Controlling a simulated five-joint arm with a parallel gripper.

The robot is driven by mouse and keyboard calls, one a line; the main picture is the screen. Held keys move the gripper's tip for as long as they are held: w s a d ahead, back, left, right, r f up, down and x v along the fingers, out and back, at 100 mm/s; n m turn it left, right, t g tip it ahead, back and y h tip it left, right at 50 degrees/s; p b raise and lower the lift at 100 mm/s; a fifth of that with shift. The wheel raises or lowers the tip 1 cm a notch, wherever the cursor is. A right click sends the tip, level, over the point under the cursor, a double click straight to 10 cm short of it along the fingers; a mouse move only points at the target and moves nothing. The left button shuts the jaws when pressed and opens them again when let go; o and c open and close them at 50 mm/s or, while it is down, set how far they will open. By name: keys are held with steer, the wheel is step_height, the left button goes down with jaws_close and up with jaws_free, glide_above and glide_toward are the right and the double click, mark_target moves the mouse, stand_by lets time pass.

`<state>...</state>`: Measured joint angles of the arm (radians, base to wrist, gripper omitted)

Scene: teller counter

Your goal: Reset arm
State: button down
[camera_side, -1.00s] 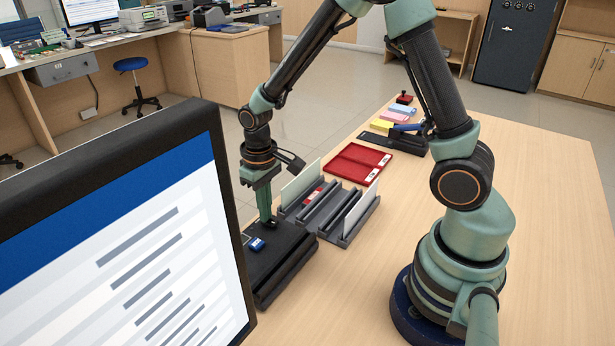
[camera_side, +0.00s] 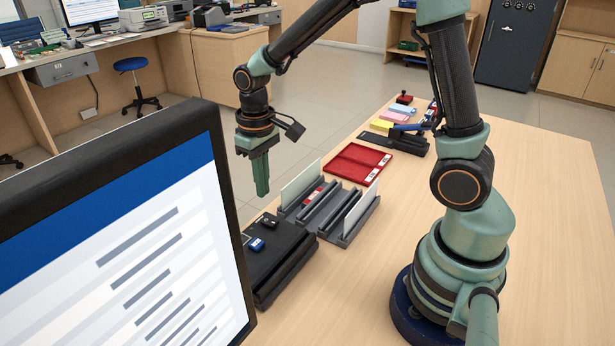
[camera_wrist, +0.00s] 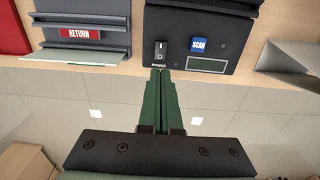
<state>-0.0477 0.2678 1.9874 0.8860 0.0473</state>
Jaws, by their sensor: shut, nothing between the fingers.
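My gripper (camera_side: 262,190) hangs pointing down in the side view, shut and empty, above and behind the black scanner (camera_side: 285,258). Clear space shows between its fingertips and the scanner top. In the wrist view my gripper (camera_wrist: 160,75) shows as two green fingers held together. Their tips appear just below the scanner's black power switch (camera_wrist: 161,50). A blue SCAN button (camera_wrist: 199,45) is to the right of the switch; in the side view the blue button (camera_side: 257,244) and the black switch (camera_side: 270,221) sit on the scanner's top.
A grey slotted rack (camera_side: 325,208) with upright cards stands beside the scanner. A red tray (camera_side: 357,163), a black stapler-like item (camera_side: 393,143) and coloured pads (camera_side: 394,117) lie farther back. A monitor (camera_side: 120,240) fills the left foreground. The counter's right side is clear.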

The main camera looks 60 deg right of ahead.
steer(key=shift+r, duration=0.15)
steer(key=s+d+r+t, duration=0.1)
steer(key=s+r+t, duration=0.4)
steer(key=s+r, duration=0.4)
steer(key=shift+s+d+r+t, duration=0.3)
steer(key=shift+d+r, duration=0.1)
steer(key=shift+r, duration=1.5)
